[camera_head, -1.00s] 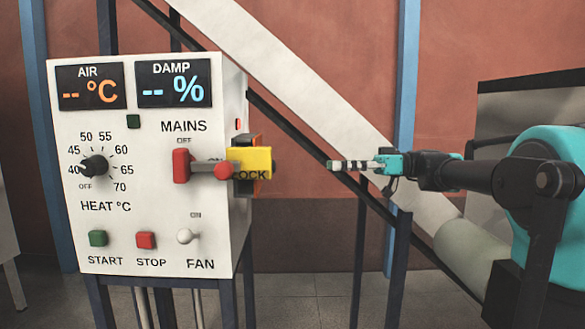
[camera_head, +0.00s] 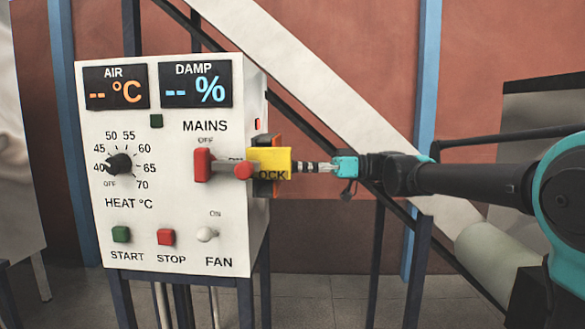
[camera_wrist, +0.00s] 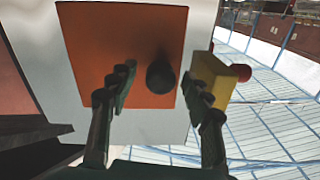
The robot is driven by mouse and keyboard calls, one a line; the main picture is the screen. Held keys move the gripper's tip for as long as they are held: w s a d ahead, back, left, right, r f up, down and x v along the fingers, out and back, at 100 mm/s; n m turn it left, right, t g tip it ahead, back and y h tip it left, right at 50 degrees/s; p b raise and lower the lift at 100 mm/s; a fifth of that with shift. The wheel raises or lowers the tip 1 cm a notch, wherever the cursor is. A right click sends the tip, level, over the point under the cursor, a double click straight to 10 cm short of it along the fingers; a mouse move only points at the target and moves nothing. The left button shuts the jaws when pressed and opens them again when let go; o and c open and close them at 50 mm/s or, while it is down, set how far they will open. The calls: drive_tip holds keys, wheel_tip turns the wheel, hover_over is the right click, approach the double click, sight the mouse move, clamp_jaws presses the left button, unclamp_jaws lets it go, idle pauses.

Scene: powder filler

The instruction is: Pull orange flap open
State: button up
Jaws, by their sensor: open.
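The orange flap (camera_wrist: 85,45) is a flat panel on the side of the white control box and looks closed. A dark round knob (camera_wrist: 161,77) stands out from it. In the head view only slivers of the flap (camera_head: 275,141) show around the yellow lock block (camera_head: 268,161). My gripper (camera_head: 298,167) reaches in from the right, its tips close to the yellow block. In the wrist view my gripper (camera_wrist: 160,88) is open, with a finger on either side of the knob. Whether either finger touches it, I cannot tell.
The yellow block (camera_wrist: 215,78) with the red ball (camera_wrist: 242,72) sits close beside my right finger in the wrist view. The white control box (camera_head: 165,185) carries a red mains lever (camera_head: 203,165), buttons and a dial. Diagonal rails pass behind my arm.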

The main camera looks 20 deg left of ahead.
drive_tip(key=shift+s+a, duration=0.1)
drive_tip(key=shift+a, duration=0.25)
drive_tip(key=shift+c, duration=0.2)
clamp_jaws()
